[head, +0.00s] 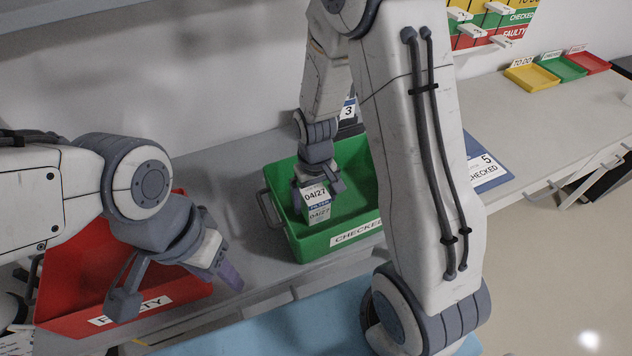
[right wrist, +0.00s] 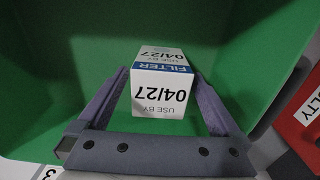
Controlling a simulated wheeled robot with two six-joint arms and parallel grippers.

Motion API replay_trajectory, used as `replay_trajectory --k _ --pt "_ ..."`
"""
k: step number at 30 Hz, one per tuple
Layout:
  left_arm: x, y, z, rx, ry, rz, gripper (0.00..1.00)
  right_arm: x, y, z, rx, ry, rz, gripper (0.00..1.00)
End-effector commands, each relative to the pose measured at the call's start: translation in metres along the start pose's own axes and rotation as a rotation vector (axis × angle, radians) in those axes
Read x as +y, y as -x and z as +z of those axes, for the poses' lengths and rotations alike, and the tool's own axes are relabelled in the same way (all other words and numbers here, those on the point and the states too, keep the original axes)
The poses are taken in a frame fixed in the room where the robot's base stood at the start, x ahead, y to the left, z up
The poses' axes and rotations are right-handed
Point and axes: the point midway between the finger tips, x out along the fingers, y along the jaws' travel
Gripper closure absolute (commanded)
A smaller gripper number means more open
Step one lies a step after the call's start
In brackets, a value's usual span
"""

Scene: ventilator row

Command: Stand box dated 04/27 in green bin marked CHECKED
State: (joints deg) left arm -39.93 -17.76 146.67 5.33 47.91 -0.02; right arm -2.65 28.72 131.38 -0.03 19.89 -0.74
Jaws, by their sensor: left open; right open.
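The white box dated 04/27 (head: 317,207), with a blue FILTER band, is inside the green bin marked CHECKED (head: 343,239). It looks upright, near the bin's left front part. In the right wrist view the box (right wrist: 160,98) sits between the spread fingers of my right gripper (right wrist: 160,85), with green bin surface behind it. My right gripper (head: 322,186) reaches down into the bin and is open around the upper part of the box. Its contact with the bin floor is hard to tell. My left gripper (head: 178,288) is open and empty in front of the red bin.
The red bin marked FAULTY (head: 75,262) stands left of the green bin. A blue card numbered 5 (head: 488,170) lies to the right. Small yellow, green and red trays (head: 562,68) sit at the far right. The grey counter between is clear.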

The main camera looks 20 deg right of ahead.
Motion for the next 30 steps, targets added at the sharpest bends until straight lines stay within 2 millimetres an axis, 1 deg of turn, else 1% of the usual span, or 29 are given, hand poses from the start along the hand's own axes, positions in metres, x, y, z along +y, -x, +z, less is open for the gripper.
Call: replay_trajectory --k 1,6,9,12,17,20,23,24,26,27,29,30 --pt "0.0 0.0 0.0 0.0 0.0 0.0 0.5 0.0 0.011 -0.002 0.007 0.0 0.0 0.0" --pt "0.0 0.002 0.0 0.0 0.0 0.0 0.5 0.0 0.048 -0.002 0.008 0.0 0.0 0.0" --pt "0.0 0.002 0.0 0.0 0.0 0.0 0.5 0.0 0.07 -0.002 0.008 0.0 0.0 0.0" --pt "0.0 0.003 0.0 0.0 0.0 0.0 0.5 0.0 0.087 -0.001 0.005 0.0 0.0 0.0" --pt "0.0 0.003 0.0 0.0 0.0 0.0 0.5 0.0 0.104 -0.001 0.003 0.0 0.0 0.0" --pt "0.0 0.003 0.0 0.0 0.0 0.0 0.5 -0.009 0.113 0.004 0.005 0.023 -0.002 0.0" --pt "0.0 0.003 0.0 0.0 0.0 0.0 0.5 -0.041 0.127 0.023 0.015 0.11 -0.012 0.0" --pt "0.0 0.003 0.0 0.0 0.0 0.0 0.5 -0.057 0.134 0.036 0.02 0.16 -0.018 0.0" --pt "0.0 0.003 0.0 0.0 0.0 0.0 0.5 -0.081 0.143 0.06 0.027 0.244 -0.03 0.0" --pt "0.0 0.003 0.0 0.0 0.0 0.0 0.5 -0.095 0.149 0.078 0.03 0.298 -0.038 0.0" --pt "0.0 0.003 0.0 0.0 0.0 0.0 0.5 -0.111 0.155 0.103 0.033 0.376 -0.051 0.0" --pt "0.0 0.003 0.0 0.0 0.0 0.0 0.5 -0.119 0.158 0.119 0.034 0.423 -0.058 0.0"
